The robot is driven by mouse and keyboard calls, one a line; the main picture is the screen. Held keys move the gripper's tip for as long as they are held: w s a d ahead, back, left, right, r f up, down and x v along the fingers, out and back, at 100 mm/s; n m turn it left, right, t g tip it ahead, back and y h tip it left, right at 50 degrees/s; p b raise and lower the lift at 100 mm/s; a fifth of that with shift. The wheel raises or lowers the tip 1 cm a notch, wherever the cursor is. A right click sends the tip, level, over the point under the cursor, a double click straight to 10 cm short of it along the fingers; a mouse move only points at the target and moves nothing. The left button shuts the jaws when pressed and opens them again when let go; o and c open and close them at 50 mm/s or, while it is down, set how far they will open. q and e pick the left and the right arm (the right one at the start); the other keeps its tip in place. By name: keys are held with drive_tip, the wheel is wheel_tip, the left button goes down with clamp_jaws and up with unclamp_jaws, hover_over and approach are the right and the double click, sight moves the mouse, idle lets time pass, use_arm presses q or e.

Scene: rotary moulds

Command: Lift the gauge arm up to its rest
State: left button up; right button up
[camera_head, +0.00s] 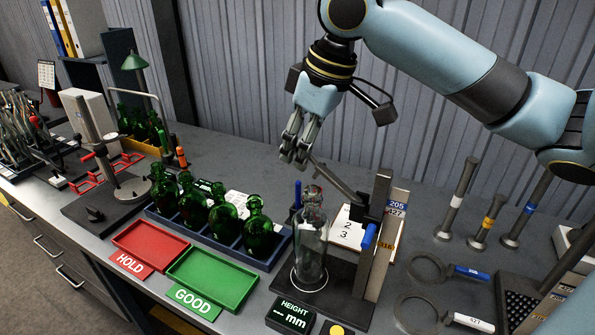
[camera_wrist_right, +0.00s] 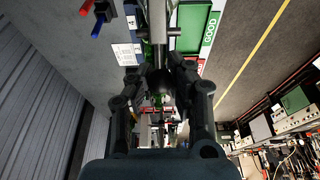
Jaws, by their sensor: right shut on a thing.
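The gauge arm (camera_head: 338,180) is a dark bar that slants up and left from a dark block on the upright post (camera_head: 378,235) of the height gauge. My right gripper (camera_head: 296,160) is shut on its raised free end, above the clear glass bottle (camera_head: 311,240). The bottle stands upright on the gauge's dark base (camera_head: 335,302). In the right wrist view the gripper (camera_wrist_right: 163,82) has its fingers on both sides of a dark part; the contact is hard to see. I cannot make out the rest clearly. My left gripper is not in view.
Green bottles (camera_head: 223,225) stand in a blue rack left of the gauge. The red HOLD tray (camera_head: 150,245) and green GOOD tray (camera_head: 212,279) lie in front. The HEIGHT mm display (camera_head: 290,314) sits by the front edge. Ring gauges (camera_head: 428,268) and upright pins (camera_head: 487,222) stand right.

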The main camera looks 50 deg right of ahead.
sight(315, 160)
drive_tip(key=shift+s+d+r, duration=0.2)
drive_tip(key=shift+s+r, duration=0.45)
drive_tip(key=shift+r, duration=0.05)
drive_tip(key=shift+s+d+r, duration=0.15)
drive_tip(key=shift+s+r, duration=0.45)
drive_tip(key=shift+r, duration=0.05)
drive_tip(key=o, duration=1.7)
drive_tip(key=shift+o, duration=0.2)
wheel_tip(315, 160, up, 7)
